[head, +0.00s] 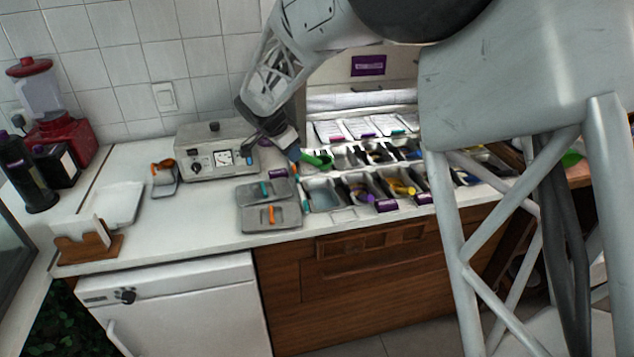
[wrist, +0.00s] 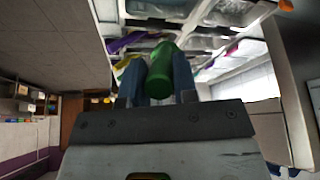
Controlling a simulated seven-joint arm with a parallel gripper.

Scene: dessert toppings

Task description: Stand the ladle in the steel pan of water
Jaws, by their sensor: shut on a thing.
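My gripper (head: 294,153) is over the back-left part of the topping station, shut on a green handle (head: 318,160), which I take to be the ladle's. In the wrist view the green handle (wrist: 160,70) sits between the two blue fingers. The ladle's bowl cannot be made out in either view. The steel pan of water (head: 323,199) looks like the grey-blue bin at the left end of the front row. It lies below and slightly right of my gripper in the head view.
Bins with toppings and coloured handles, such as a yellow one (head: 399,188), run to the right. Two grey lids (head: 270,217) lie left of the pan. A steel appliance (head: 213,155) stands behind them. The counter (head: 190,220) is clear at front left.

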